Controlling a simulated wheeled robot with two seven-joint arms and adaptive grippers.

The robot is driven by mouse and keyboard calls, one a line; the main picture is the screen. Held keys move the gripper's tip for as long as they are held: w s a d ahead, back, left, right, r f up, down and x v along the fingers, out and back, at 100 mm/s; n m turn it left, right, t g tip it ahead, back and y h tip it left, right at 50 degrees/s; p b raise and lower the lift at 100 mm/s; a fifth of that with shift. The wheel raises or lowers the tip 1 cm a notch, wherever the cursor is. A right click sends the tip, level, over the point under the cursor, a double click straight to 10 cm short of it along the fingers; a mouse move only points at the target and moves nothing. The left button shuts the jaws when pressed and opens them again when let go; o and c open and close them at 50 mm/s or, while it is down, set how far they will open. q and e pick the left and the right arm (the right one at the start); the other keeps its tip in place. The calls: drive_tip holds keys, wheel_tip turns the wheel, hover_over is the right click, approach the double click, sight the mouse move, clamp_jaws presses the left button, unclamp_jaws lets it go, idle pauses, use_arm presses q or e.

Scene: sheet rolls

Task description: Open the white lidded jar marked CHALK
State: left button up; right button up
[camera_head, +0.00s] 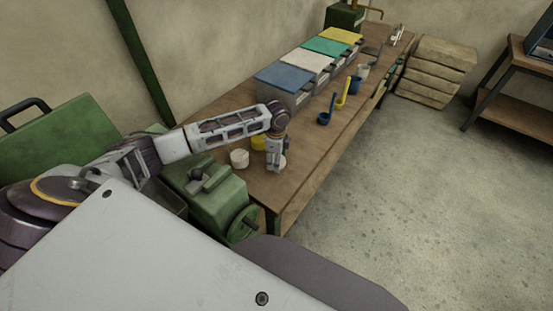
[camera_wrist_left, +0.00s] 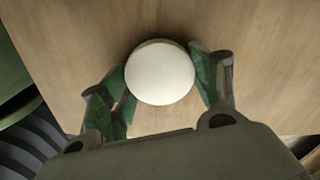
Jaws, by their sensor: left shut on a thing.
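My left gripper (camera_head: 275,165) points down over the near end of the wooden bench. In the left wrist view its two fingers (camera_wrist_left: 162,76) are closed against opposite sides of a round white lid (camera_wrist_left: 160,70), seen from above. In the head view only a small white edge of this jar (camera_head: 283,161) shows beside the gripper; the rest is hidden. No CHALK marking is readable. Another white round jar (camera_head: 239,158) stands just left of the gripper, and a yellow one (camera_head: 258,142) stands behind. My right gripper is not in view.
A green vise-like machine with a handwheel (camera_head: 243,222) sits at the bench's near end. Bins with blue (camera_head: 284,76), white, green and yellow lids line the back.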

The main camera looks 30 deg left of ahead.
use_arm(q)
drive_tip(key=shift+f, duration=0.1)
drive_tip(key=o, duration=1.1)
drive_tip(key=shift+r, duration=6.1)
drive_tip(key=shift+d, duration=0.1)
